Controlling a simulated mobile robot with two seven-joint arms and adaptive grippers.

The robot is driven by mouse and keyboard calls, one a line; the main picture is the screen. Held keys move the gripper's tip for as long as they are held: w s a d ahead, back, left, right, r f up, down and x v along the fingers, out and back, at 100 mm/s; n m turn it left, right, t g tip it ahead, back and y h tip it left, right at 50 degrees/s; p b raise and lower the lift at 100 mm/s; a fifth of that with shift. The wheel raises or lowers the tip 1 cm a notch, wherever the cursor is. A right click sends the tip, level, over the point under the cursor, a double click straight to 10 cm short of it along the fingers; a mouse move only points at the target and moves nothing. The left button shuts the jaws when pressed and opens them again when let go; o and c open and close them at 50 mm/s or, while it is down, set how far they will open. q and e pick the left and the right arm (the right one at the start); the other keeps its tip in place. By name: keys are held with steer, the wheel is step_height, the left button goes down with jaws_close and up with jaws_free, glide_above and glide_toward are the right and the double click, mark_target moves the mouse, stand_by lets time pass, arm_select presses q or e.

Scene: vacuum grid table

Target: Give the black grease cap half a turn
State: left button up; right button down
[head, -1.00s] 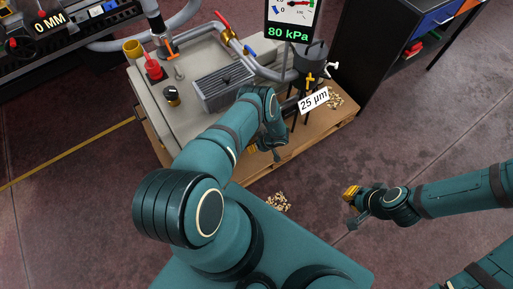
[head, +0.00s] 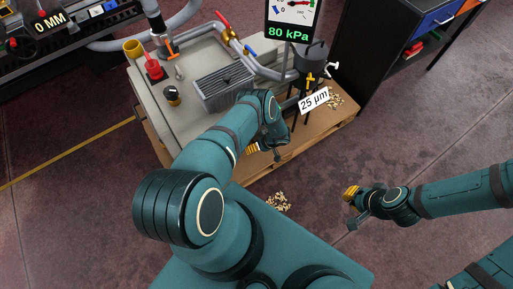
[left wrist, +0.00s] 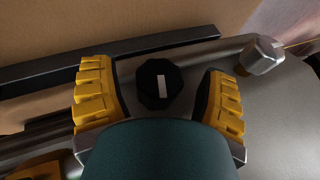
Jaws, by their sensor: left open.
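The black grease cap (left wrist: 160,84) is a dark faceted knob with a white bar on top. In the left wrist view it sits between the two yellow-padded fingers of my left gripper (left wrist: 161,100), with a gap on each side. My left gripper is open and not touching it. In the head view my left gripper (head: 253,148) is low at the machine's front edge, partly behind my arm, and I cannot make out this cap there. My right gripper (head: 352,194) is over the floor at the right, away from the machine; its finger gap is unclear.
The machine has a ribbed grey block (head: 225,86) and another black-topped knob (head: 172,95). In the left wrist view a metal fitting (left wrist: 262,56) stands right of the cap and a dark bar (left wrist: 110,62) runs behind it. A "25 µm" sign (head: 313,100) stands nearby.

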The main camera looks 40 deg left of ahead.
arm_select(q)
steer(key=v, duration=1.2)
steer(key=shift+w+r, duration=0.1)
